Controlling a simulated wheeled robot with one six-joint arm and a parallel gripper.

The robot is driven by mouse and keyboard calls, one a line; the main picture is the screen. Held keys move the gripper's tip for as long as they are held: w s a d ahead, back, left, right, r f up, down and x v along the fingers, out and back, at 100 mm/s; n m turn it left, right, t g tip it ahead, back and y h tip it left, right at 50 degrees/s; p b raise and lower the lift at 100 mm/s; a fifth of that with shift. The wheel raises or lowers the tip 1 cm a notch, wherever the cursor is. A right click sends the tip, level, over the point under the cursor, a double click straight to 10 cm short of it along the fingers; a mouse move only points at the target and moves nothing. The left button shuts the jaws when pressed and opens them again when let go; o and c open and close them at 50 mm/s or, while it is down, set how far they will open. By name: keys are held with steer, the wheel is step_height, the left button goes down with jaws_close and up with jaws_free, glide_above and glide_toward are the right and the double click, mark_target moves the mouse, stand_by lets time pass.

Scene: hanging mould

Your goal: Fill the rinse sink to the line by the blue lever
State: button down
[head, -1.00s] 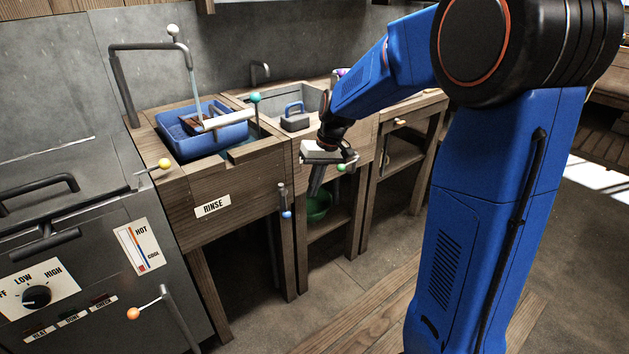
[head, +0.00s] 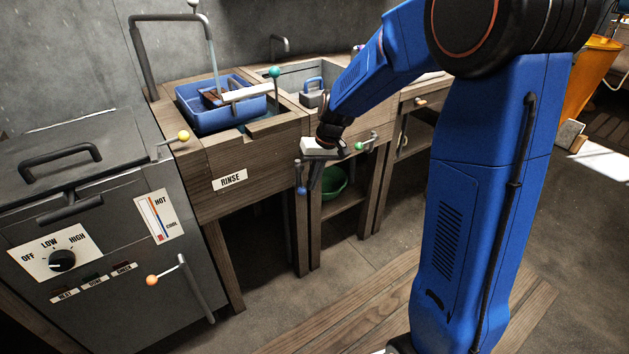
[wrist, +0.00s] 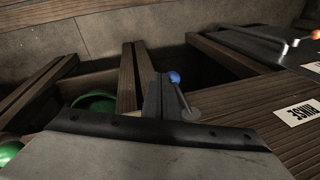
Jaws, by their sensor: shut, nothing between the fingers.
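The rinse sink (head: 290,128) is a wooden basin labelled RINSE, with a blue tub (head: 188,106) in it and teal water showing at its right. A thin stream (head: 213,58) falls from the tap above it. I cannot make out a fill line. The blue lever (head: 301,190) hangs with its blue ball down on the front of the sink, at the right corner. My gripper (head: 314,186) is shut and empty, pointing down just right of the lever. In the wrist view the blue ball (wrist: 174,77) is beside my fingertips (wrist: 157,80); I cannot tell whether they touch.
Other ball-ended levers are near: yellow (head: 183,136), teal (head: 274,72), green (head: 359,146) and orange (head: 152,280). A grey heater (head: 100,270) with a dial stands left. A green bowl (head: 334,183) sits on a low shelf right of the lever. The floor in front is open.

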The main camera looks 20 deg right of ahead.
mark_target(302, 188)
steer(key=shift+s+a+f+g+y, duration=0.1)
steer(key=shift+a+f+g+y, duration=0.15)
steer(key=shift+y, duration=0.35)
steer(key=a+y, duration=0.1)
steer(key=y, duration=0.1)
steer(key=a+g+y, duration=0.1)
steer(key=y, duration=0.2)
steer(key=s+a+g+y, duration=0.1)
steer(key=y, duration=0.1)
steer(key=shift+a+f+m, duration=0.1)
steer(key=shift+f+m, duration=0.15)
steer(key=shift+m, duration=0.15)
steer(key=a+r+y, duration=0.1)
steer(key=s+a+r+y, duration=0.1)
steer(key=a+y, duration=0.1)
steer(key=shift+a+r+g, duration=0.25)
steer(key=shift+r+g, duration=0.05)
steer(key=shift+g, duration=0.05)
stand_by(0.4)
steer(key=shift+r, duration=0.1)
stand_by(0.5)
